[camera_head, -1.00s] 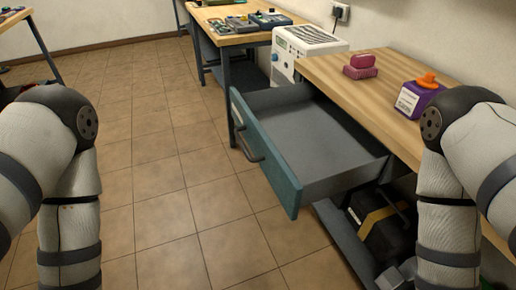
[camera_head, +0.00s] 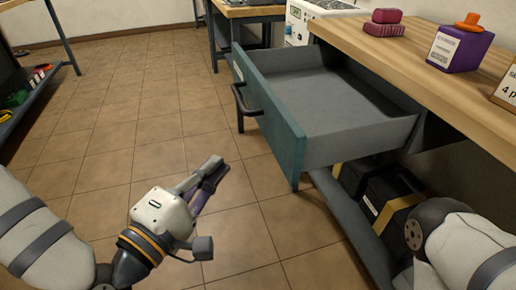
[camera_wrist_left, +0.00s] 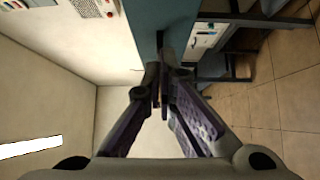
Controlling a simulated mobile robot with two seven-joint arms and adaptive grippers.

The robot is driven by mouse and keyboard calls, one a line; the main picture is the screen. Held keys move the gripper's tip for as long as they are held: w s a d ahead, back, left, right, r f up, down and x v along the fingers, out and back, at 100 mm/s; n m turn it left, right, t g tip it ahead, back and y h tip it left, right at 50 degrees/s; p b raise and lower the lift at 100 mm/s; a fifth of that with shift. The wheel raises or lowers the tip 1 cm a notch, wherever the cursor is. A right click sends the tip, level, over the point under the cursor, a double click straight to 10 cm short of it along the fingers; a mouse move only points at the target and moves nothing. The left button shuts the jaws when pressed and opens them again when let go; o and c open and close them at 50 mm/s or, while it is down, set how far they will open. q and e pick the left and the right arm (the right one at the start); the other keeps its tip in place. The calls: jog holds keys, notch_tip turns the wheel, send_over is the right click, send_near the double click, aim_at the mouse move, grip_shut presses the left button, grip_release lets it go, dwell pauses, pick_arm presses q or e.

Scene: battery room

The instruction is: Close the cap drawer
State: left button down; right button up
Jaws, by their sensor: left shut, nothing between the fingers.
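The cap drawer (camera_head: 335,105) is pulled out from under the wooden workbench and looks empty inside. Its teal front (camera_head: 270,115) faces left and has a dark bar handle (camera_head: 243,101). My left gripper (camera_head: 218,168) is shut and empty, in front of the drawer and lower left of the handle, apart from it. In the left wrist view the fingertips (camera_wrist_left: 160,75) are together, with a teal surface (camera_wrist_left: 160,15) beyond them. My right gripper is out of view; only part of that arm shows at the lower right.
The workbench (camera_head: 400,62) carries a pink block (camera_head: 385,22), a purple box (camera_head: 460,48) with an orange top, and a sign (camera_head: 508,88). Black cases (camera_head: 375,195) sit on the shelf below the drawer. Tiled floor (camera_head: 120,150) is free to the left.

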pick_arm(q)
jog(key=w+d, duration=0.3)
jog(key=w, duration=0.1)
jog(key=w+d, duration=0.4)
jog(key=shift+w+d, duration=0.2)
jog(key=shift+d, duration=0.05)
